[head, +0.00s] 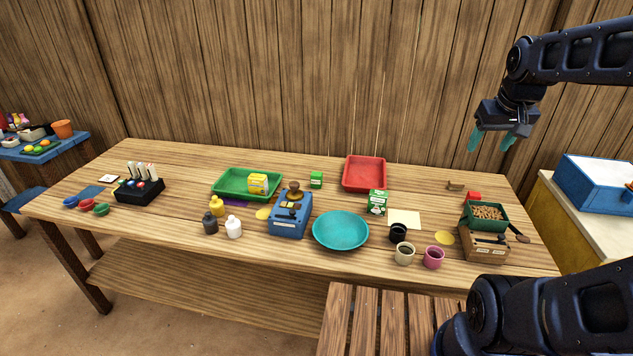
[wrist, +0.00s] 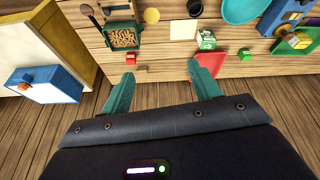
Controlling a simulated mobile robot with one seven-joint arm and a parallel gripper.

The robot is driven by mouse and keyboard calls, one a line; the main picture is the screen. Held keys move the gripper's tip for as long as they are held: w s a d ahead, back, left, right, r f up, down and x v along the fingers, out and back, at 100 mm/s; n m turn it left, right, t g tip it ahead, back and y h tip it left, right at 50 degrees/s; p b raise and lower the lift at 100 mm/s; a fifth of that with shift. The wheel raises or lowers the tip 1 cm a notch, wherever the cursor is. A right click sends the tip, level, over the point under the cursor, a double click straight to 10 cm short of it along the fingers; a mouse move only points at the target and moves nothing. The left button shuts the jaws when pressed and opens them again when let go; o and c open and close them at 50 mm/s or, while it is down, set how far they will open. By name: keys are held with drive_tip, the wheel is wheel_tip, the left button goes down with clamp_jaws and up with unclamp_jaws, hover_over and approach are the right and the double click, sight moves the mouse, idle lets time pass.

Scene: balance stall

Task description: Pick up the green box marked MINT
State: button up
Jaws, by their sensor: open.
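A green and white box (head: 377,203) stands upright on the wooden table, in front of the red tray; its print is too small to read for certain. In the wrist view it shows near the top (wrist: 207,40), beyond the right-hand fingertip. A smaller green box (head: 316,180) stands further left, behind the blue device; it also shows in the wrist view (wrist: 245,54). My gripper (head: 491,142) is open and empty, high above the table's right back part, well apart from both boxes. Its two teal fingers (wrist: 158,84) are spread in the wrist view.
A red tray (head: 346,185) lies behind the green and white box. A teal bowl (head: 341,231), a black cup (head: 398,233) and a cream paper (head: 405,218) lie near it. A green bin of brown pieces (head: 487,226) stands at right. The table's back right is mostly clear.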

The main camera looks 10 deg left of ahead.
drive_tip(key=w+a+n+g, duration=0.15)
drive_tip(key=w+a, duration=0.25)
drive_tip(key=w, duration=0.4)
drive_tip(key=w+a+n, duration=0.3)
drive_tip(key=w+a, duration=0.2)
drive_tip(key=w, duration=0.2)
drive_tip(key=n+g, duration=0.3)
drive_tip(key=n, duration=0.9)
hover_over(317, 174)
drive_tip(key=shift+m+t, duration=0.25)
drive_tip(key=f, duration=2.9)
drive_tip(key=shift+w+d+f, duration=0.1)
drive_tip(key=shift+w+f, duration=0.2)
drive_tip(key=shift+f, duration=0.1)
drive_tip(key=shift+a+f, duration=0.2)
drive_tip(key=shift+f, duration=0.25)
wheel_tip(317, 174, down, 10)
drive_tip(key=shift+s+f, duration=0.15)
drive_tip(key=c, duration=1.1)
